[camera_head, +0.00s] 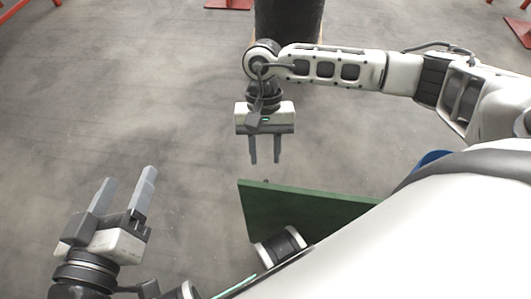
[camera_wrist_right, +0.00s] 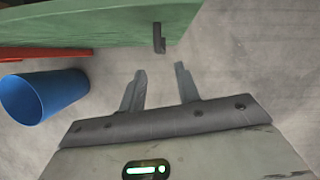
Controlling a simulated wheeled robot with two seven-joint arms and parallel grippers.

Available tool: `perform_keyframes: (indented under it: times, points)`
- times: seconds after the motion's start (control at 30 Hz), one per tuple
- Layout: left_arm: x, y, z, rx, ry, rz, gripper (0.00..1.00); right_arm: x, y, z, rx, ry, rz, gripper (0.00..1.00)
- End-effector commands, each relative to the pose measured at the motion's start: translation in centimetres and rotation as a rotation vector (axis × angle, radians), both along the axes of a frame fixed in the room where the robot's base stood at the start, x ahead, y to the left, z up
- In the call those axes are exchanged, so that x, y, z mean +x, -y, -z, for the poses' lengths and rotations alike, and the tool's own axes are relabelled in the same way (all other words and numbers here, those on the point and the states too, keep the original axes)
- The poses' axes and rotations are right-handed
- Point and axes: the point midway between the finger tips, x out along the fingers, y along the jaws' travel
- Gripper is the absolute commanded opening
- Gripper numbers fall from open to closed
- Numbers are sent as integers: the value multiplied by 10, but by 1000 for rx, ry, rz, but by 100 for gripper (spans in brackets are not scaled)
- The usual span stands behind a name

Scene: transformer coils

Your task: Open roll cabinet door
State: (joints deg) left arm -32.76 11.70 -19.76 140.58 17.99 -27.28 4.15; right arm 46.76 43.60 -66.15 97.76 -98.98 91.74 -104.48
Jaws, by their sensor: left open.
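A flat green panel (camera_head: 300,208) shows in the head view, below and right of my right gripper, partly hidden behind my body. It looks like part of the cabinet, but I cannot tell whether it is the door. The right wrist view shows the green surface (camera_wrist_right: 80,27) with a small dark handle-like piece (camera_wrist_right: 158,38) at its edge. My right gripper (camera_head: 265,162) is open and empty, fingers pointing toward the panel. In the right wrist view its fingertips (camera_wrist_right: 159,70) are apart, just short of the dark piece. My left gripper (camera_head: 129,175) is open and empty at lower left, away from the panel.
A blue bucket-like container (camera_wrist_right: 42,97) and a red bar (camera_wrist_right: 45,54) lie left in the right wrist view. A dark cylinder (camera_head: 289,20) stands at the top of the head view. Red frame parts (camera_head: 229,4) show at the edges. The grey floor (camera_head: 120,100) at left is clear.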

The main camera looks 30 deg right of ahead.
Motion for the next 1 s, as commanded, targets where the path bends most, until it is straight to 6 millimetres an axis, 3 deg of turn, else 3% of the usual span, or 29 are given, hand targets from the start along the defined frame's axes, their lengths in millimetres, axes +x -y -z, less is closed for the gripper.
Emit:
perform_keyframes:
  times: [0.1,0.3,1.0]
  points:
    - [-2,-2,3,39,-13,0,65,10,5,-27,0,4,1,33]
    - [-2,-4,8,81,-17,3,65,18,9,-48,-1,0,0,33]
    - [-2,-4,5,77,-18,-5,65,18,7,-54,11,-6,6,33]
